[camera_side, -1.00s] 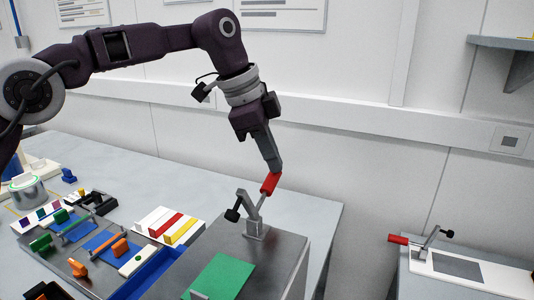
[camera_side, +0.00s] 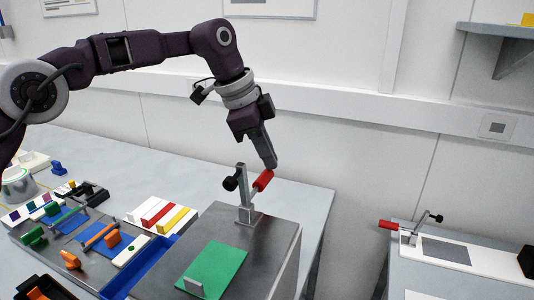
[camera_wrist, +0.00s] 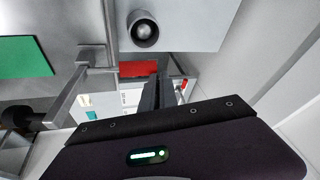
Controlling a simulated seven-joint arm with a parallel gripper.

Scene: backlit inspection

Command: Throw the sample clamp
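A toggle clamp with a grey base (camera_side: 250,215) stands on a metal box. Its red handle (camera_side: 263,181) leans up to the right, and its black-tipped arm (camera_side: 231,183) is raised clear of the box top. My gripper (camera_side: 272,164) reaches down to the upper end of the handle. In the wrist view the red handle (camera_wrist: 137,69) lies at the tips of my dark fingers (camera_wrist: 158,78), which are close together; they look pressed against the handle rather than around it. Contact is partly hidden. The clamp's black tip (camera_wrist: 16,115) shows at left.
A green plate (camera_side: 218,268) with a small pale block lies on the metal box (camera_side: 285,240). A second red-handled clamp (camera_side: 412,237) stands on the right-hand table. A blue tray (camera_side: 140,268) and several coloured parts crowd the left. Bare bench lies behind the box.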

